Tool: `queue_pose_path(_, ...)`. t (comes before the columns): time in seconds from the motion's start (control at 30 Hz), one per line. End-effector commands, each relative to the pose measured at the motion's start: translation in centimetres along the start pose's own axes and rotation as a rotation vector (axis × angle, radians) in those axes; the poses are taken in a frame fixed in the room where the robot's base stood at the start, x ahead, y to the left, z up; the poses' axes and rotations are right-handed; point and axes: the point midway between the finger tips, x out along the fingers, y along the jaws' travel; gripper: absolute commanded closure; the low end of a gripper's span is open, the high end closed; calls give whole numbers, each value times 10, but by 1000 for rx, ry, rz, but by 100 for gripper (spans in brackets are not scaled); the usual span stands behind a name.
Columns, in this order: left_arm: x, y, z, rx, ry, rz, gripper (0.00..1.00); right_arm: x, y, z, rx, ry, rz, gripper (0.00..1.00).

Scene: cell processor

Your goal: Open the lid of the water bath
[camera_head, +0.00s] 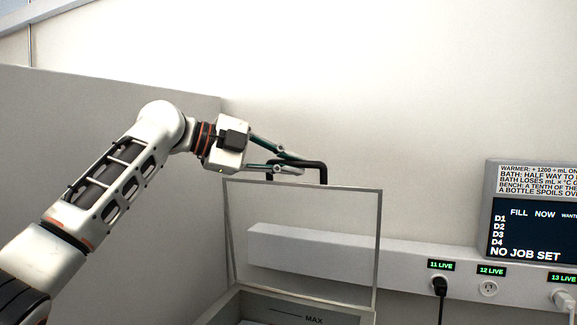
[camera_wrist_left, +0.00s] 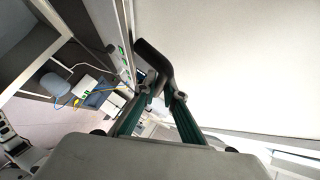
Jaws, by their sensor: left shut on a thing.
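The water bath (camera_head: 262,312) is at the bottom centre of the head view, with a "MAX" mark on its inner wall. Its clear lid (camera_head: 305,235) stands about upright above the bath's rim. A black handle (camera_head: 323,172) is on the lid's top edge; it also shows in the left wrist view (camera_wrist_left: 152,57). My left gripper (camera_head: 300,165) reaches in from the left and is shut on the handle. In the left wrist view its green fingers (camera_wrist_left: 160,98) close around the handle's bar. My right gripper is in neither view.
Behind the lid a white socket rail (camera_head: 410,256) runs along the wall, with a black plug (camera_head: 439,286) and a white plug (camera_head: 562,297) in it. A dark screen (camera_head: 535,230) reading "NO JOB SET" is at the right. A pale partition (camera_head: 90,110) stands at the left.

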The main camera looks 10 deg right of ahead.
Motion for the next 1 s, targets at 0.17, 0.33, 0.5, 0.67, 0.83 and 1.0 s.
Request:
queue_pose_path(0.17, 4, -3, 2, -23, 1, 22, 100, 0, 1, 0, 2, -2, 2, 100)
queue_pose_path(0.33, 5, -5, 4, -34, 0, 35, 100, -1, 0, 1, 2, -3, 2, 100)
queue_pose_path(0.5, 5, -4, 5, -39, 0, 39, 100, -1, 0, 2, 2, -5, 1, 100)
queue_pose_path(0.67, 5, -4, 5, -39, -1, 40, 100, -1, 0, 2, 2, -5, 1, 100)
queue_pose_path(0.83, 5, -4, 5, -38, -1, 40, 100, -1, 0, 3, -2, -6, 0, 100)
queue_pose_path(1.0, 5, -4, 5, -39, -1, 40, 82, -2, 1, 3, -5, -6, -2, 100)
